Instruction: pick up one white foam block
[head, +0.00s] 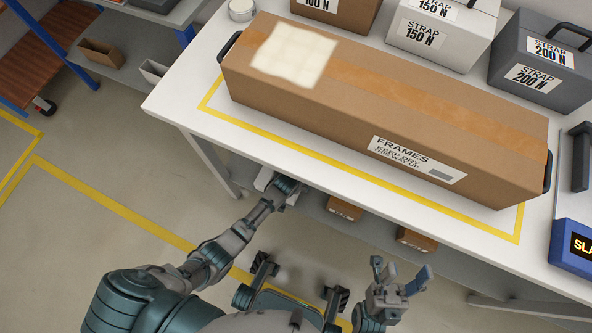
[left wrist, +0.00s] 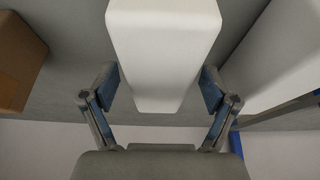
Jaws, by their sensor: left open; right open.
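A white foam block (left wrist: 163,50) fills the upper middle of the left wrist view. Its narrow end lies between the two open fingers of my left gripper (left wrist: 160,92); I cannot tell whether they touch it. In the head view my left gripper (head: 287,187) reaches under the table's front edge, at the lower shelf. A bit of white shows beside it there (head: 264,179), mostly hidden. My right gripper (head: 398,284) is open and empty, in front of the table and below its top.
A long cardboard carton (head: 330,120) with a pale square pad (head: 293,55) lies on the white table (head: 178,105). Small brown boxes (head: 345,208) sit on the lower shelf (head: 310,200). In the left wrist view, a brown box (left wrist: 18,60) and another white object (left wrist: 285,55) flank the block.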

